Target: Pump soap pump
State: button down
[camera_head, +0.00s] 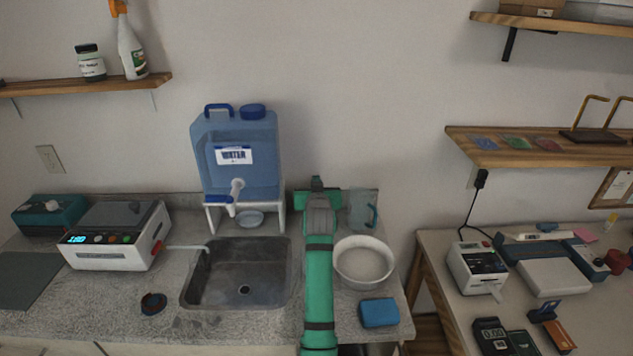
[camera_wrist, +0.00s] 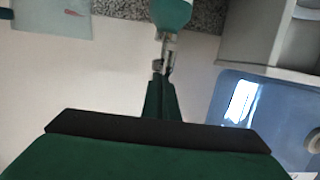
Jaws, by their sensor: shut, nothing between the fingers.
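The soap bottle (camera_wrist: 171,12) is teal and stands on the counter, cut off by the top edge of the wrist view. Its pale pump (camera_wrist: 168,46) extends from it toward my fingertips. My gripper (camera_wrist: 160,76) is shut and empty, its green fingertips right at the pump's end; I cannot tell whether they touch. In the head view my gripper (camera_head: 317,184) is at the back of the counter, right of the water container, fingers not clear. My arm hides the soap bottle there.
The blue water container (camera_head: 262,140) on its white stand is close to my gripper's left; it also shows in the wrist view (camera_wrist: 275,100). A clear pitcher (camera_head: 360,212), white bowl (camera_head: 363,277) and blue sponge (camera_head: 379,313) are on the right. The sink (camera_head: 225,292) lies left of my arm.

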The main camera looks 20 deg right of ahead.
jog(key=shift+f, duration=0.8)
notch_tip(320, 180, up, 5)
jog(key=shift+s+f, duration=0.1)
jog(key=v, duration=1)
jog(key=shift+a+f, duration=0.1)
